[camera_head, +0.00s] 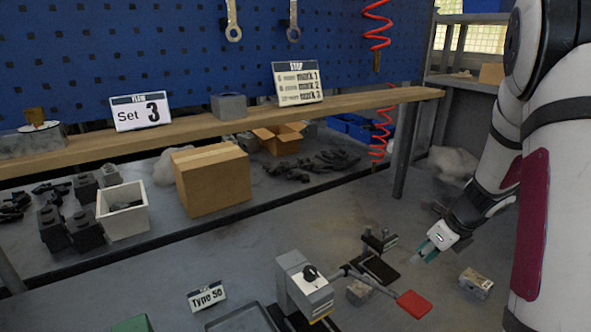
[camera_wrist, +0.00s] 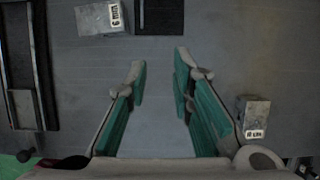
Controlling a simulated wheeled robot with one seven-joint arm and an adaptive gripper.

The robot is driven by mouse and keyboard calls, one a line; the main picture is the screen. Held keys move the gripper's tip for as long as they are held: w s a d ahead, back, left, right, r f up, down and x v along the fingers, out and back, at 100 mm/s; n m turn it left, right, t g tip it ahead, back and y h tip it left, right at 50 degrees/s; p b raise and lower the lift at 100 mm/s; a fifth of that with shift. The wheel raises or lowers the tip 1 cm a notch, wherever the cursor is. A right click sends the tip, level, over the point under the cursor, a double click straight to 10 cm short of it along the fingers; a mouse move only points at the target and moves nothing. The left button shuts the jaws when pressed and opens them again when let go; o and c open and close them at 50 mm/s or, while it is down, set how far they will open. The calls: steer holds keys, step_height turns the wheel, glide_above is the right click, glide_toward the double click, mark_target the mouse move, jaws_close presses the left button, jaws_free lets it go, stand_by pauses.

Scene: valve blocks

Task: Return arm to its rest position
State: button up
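My gripper (camera_head: 428,247) hangs above the grey bench at the right in the head view, at the end of my white arm. In the wrist view my gripper (camera_wrist: 160,68) shows two teal-padded fingers spread apart, with only bare bench between them. A small grey labelled block (camera_head: 476,282) lies on the bench to the right of and below the gripper in the head view. Another grey block (camera_head: 360,291) sits beside the clamp device. The wrist view shows a labelled block (camera_wrist: 101,17) at the top and another block (camera_wrist: 254,116) right of the fingers, both apart from them.
A grey device with a black knob (camera_head: 309,275) and a red-handled lever (camera_head: 413,304) stands left of my gripper. A black stand (camera_head: 380,258) is close by. A wooden shelf (camera_head: 205,123) holds signs "Set 3" and "STOP". A cardboard box (camera_head: 211,180) and white bin (camera_head: 123,211) stand behind.

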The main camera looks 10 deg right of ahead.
steer(key=s+a+r+n, duration=0.3)
steer(key=a+r+n, duration=0.4)
steer(key=a, duration=0.1)
steer(key=s+a+r+n, duration=0.3)
steer(key=a+r+n, duration=0.5)
steer(key=a, duration=0.1)
steer(key=s+a+r+n+h, duration=0.1)
steer(key=s+a+r+n, duration=0.1)
steer(key=s+n, duration=0.6)
steer(key=s+a+r+n, duration=0.3)
steer(key=s+a+n, duration=0.2)
steer(key=s+n, duration=0.3)
steer(key=shift+s+r+n+h, duration=0.15)
steer(key=shift+r+n+h, duration=0.1)
steer(key=shift+n+h, duration=0.2)
steer(key=shift+o, duration=0.3)
stand_by(2.0)
